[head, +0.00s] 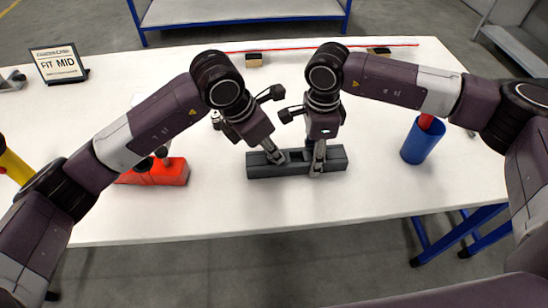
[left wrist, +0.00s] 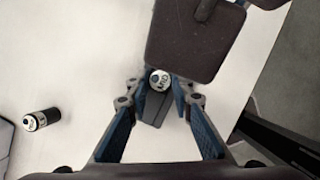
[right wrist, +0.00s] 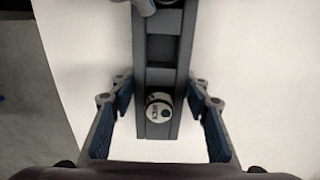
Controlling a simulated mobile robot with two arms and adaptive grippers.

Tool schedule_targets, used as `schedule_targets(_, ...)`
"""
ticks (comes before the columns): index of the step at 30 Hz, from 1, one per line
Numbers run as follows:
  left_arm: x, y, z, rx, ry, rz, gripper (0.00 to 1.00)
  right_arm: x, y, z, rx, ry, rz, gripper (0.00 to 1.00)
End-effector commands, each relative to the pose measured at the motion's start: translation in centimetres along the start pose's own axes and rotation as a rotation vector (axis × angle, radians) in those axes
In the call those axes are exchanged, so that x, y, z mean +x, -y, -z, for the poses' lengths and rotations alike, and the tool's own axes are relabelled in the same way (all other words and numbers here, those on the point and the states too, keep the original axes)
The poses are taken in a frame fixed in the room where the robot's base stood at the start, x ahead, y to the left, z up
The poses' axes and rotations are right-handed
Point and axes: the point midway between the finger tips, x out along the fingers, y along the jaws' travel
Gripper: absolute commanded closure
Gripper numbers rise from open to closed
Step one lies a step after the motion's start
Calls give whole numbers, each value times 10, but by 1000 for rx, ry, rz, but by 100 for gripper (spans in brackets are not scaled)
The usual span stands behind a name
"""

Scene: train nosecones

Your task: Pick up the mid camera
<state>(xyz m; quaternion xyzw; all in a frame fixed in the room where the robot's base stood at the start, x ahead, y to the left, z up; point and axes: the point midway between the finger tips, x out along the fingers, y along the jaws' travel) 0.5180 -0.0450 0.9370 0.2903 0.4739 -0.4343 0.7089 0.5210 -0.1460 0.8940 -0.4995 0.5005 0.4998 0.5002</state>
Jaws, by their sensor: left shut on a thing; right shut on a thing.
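The dark grey nosecone block (head: 340,160) lies on the white table under both hands. My left gripper (head: 278,158) is at its left part. In the left wrist view a small round camera with a white labelled top (left wrist: 159,79) sits between the fingertips, which are shut on it; the label seems to read MID. My right gripper (head: 318,168) is at the right part of the block. In the right wrist view its fingers straddle the block (right wrist: 158,48), with another labelled round camera (right wrist: 158,107) set in it. The fingers' contact with the block is not clearly visible.
A loose black-and-white camera (left wrist: 41,119) lies in the left wrist view. A red block (head: 170,174) stands left, a blue cup (head: 421,142) with something red right. A sign (head: 58,64) reads FIT MID. The table's front edge is close.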

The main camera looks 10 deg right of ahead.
Motion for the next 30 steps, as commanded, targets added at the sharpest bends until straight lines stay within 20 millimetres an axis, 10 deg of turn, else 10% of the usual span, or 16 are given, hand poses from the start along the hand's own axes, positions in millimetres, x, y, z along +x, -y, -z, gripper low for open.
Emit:
schedule_targets(17, -36, -1, -16, 3, 4, -4, 100, 0, 0, 0, 0, 0, 1, 82)
schedule_targets(30, -74, -1, 88, -3, -2, -2, 100, 0, 0, 0, 0, 0, 0, 82)
